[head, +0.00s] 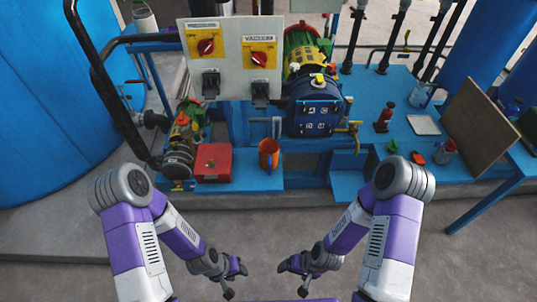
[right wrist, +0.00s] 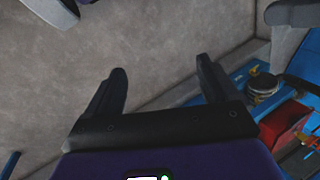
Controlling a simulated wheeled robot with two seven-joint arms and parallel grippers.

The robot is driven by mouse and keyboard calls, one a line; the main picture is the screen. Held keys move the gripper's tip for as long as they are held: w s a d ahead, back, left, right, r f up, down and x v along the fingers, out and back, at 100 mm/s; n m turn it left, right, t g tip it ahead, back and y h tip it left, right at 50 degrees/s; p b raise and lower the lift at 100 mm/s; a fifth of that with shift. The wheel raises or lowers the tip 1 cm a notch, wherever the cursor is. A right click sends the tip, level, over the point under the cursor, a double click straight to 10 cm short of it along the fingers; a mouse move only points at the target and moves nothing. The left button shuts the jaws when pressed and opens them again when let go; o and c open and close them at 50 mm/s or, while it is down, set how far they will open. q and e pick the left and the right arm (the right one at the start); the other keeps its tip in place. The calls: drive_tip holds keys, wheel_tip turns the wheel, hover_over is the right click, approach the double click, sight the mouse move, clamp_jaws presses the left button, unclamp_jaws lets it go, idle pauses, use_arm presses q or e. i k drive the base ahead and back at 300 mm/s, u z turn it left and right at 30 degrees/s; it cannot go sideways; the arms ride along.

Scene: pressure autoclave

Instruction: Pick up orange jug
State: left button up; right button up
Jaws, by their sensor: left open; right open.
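The orange jug (head: 268,155) stands upright on a low blue ledge, just right of a red box and in front of the blue machine. My left gripper (head: 232,282) is open and empty, low in the head view, in front of and below the jug. My right gripper (head: 292,280) is open and empty, a little to the right at the same height. In the right wrist view the two dark fingers of my right gripper (right wrist: 165,85) are apart with only floor between them. The jug does not show clearly in the right wrist view.
A red box (head: 213,163) sits left of the jug; it also shows in the right wrist view (right wrist: 284,122). A control panel (head: 230,62) with red knobs stands behind. Bottles and a brown board (head: 477,122) are on the blue bench at right. The floor in front is clear.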

sight(268, 149)
drive_tip(key=z, duration=0.8)
drive_tip(key=i, duration=0.55)
drive_tip(key=u, duration=1.3)
